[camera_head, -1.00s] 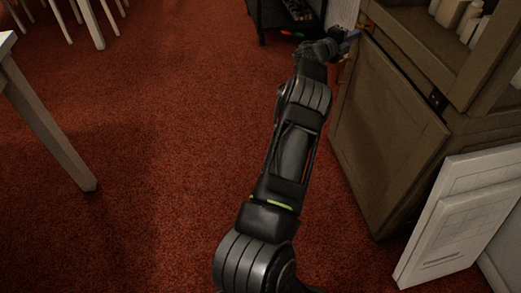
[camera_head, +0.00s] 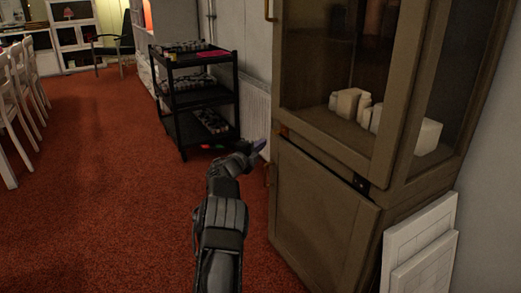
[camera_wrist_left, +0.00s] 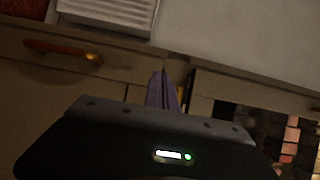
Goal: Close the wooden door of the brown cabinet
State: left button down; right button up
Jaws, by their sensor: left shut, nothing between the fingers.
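The brown cabinet (camera_head: 325,160) stands at the right in the head view, with a glazed upper part. The door looks nearly in line with the front; I cannot tell whether a gap is left. My left gripper (camera_head: 259,146) is just left of the door's upper left corner, with purple fingers shut and empty. In the left wrist view the fingers (camera_wrist_left: 162,90) point at the cabinet front, near a dark gap, with an orange-brown handle (camera_wrist_left: 62,50) to their left. Contact is unclear.
A black shelf trolley (camera_head: 196,95) stands behind the gripper, beside a white radiator (camera_head: 256,110). White panels (camera_head: 420,245) lean against the cabinet's right side. White chairs (camera_head: 22,90) are at the far left. The red carpet (camera_head: 110,190) is clear in the middle.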

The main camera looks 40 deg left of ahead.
pick_arm(q)
jog(key=s+a+p, duration=0.2)
jog(key=s, duration=0.6)
jog(key=shift+s+a, duration=0.3)
jog(key=shift+s, duration=0.1)
